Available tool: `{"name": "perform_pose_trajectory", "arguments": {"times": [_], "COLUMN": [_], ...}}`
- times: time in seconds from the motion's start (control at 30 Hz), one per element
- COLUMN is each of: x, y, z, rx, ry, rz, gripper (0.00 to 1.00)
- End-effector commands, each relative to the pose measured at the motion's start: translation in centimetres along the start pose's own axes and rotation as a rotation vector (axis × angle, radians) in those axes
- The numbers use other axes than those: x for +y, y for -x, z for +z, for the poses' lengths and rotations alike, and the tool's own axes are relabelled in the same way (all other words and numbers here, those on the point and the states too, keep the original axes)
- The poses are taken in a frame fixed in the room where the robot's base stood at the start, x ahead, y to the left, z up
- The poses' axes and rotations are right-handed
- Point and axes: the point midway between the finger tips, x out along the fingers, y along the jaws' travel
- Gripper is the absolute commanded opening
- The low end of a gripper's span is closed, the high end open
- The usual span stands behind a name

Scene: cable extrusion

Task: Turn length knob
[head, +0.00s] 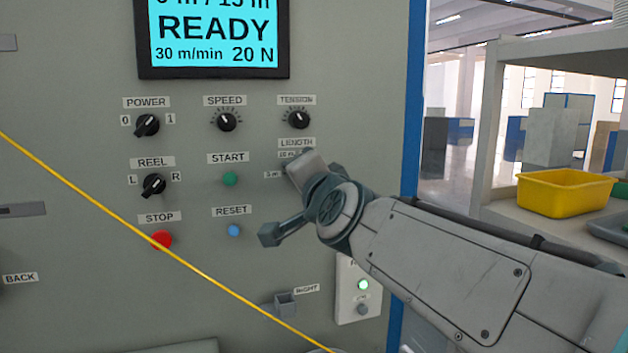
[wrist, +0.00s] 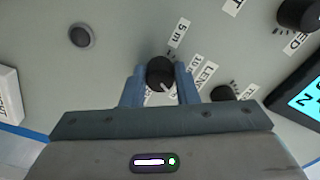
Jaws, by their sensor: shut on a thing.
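The black length knob (wrist: 160,71) sits on the grey panel in the wrist view, beside the 5 m and LENGTH labels. My gripper (wrist: 161,84) has its two blue fingers on either side of the knob and is shut on it. The knob's white pointer line points to the lower right in the wrist view. Another scale label is partly hidden by the right finger. In the head view my gripper (head: 292,168) is at the panel just below the LENGTH label and hides the knob.
The screen (head: 213,35) reads READY, 30 m/min and 20 N. The tension knob (head: 298,119) is just above my gripper. The green start button (head: 230,179), blue reset button (head: 234,231) and red stop button (head: 161,239) are left. A yellow cable (head: 100,204) crosses the panel's front.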

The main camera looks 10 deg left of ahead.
Motion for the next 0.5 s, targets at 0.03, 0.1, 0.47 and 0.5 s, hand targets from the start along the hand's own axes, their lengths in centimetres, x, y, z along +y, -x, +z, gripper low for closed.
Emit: {"name": "perform_pose_trajectory", "arguments": {"times": [0.03,0.1,0.47,0.5], "x": [0.03,0.02,0.01,0.01], "y": [0.00,-0.01,-0.01,-0.01], "z": [0.06,0.06,0.06,0.06], "rx": [-0.001,-0.002,-0.001,-0.001], "ry": [-0.003,-0.005,-0.005,-0.005], "rz": [0.000,0.000,0.000,0.000], "gripper": [0.04,0.04,0.44,0.49]}}
